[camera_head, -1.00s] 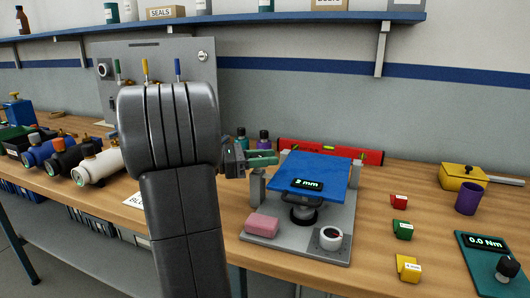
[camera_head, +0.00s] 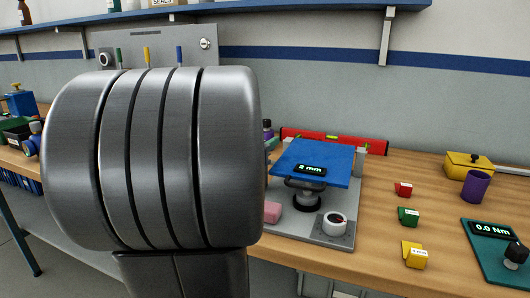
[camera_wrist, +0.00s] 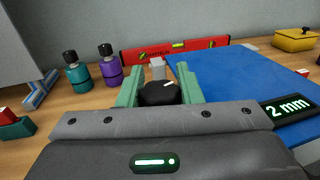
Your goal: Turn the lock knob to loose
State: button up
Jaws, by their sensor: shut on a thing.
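A black knob with a white mark (camera_wrist: 160,93) sits beside the blue plate in the wrist view. I take it as the lock knob. The green fingers of my gripper (camera_wrist: 161,90) are on either side of it and shut on it. The blue plate (camera_head: 320,160) stands on a dark round support (camera_head: 306,194) above a grey base (camera_head: 345,203). Its display (camera_head: 311,168) reads 2 mm, and also shows in the wrist view (camera_wrist: 288,108). In the head view, my arm hides the knob and most of my gripper.
A red level (camera_head: 365,146) lies behind. Teal (camera_wrist: 78,72) and purple (camera_wrist: 109,67) bottles stand near the gripper. At right are small blocks, a purple cup (camera_head: 475,187) and a 0.0 Nm meter (camera_head: 492,230).

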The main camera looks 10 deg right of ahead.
jog(key=shift+w+f+n+t+y+b, duration=0.15)
jog(key=shift+n+t+y+b, duration=0.9)
jog(key=shift+b, duration=1.55)
jog(key=y+b, duration=0.1)
jog(key=b, duration=0.1)
jog(key=shift+n+t+b, duration=0.25)
jog(key=shift+b, duration=0.15)
jog(key=b, duration=0.2)
jog(key=n+y+b, duration=0.1)
jog(key=b, duration=0.1)
jog(key=shift+a+f+t+y+b, duration=0.2)
jog(key=shift+t+y+b, duration=0.1)
jog(key=shift+b, duration=0.1)
jog(key=b, duration=0.2)
jog(key=shift+w+n+t+y+b, duration=0.1)
jog(key=shift+n+t+y+b, duration=0.2)
jog(key=shift+y+b, duration=0.05)
jog(key=shift+a+r+n+t+y+b, duration=0.1)
jog(key=shift+n+t+y+b, duration=0.15)
jog(key=shift+n+y+b, duration=0.5)
jog(key=shift+a+r+n+t+y+b, duration=0.2)
jog(key=shift+y+b, duration=0.35)
jog(key=shift+b, duration=0.55)
jog(key=o, duration=1)
jog(key=shift+d, duration=0.1)
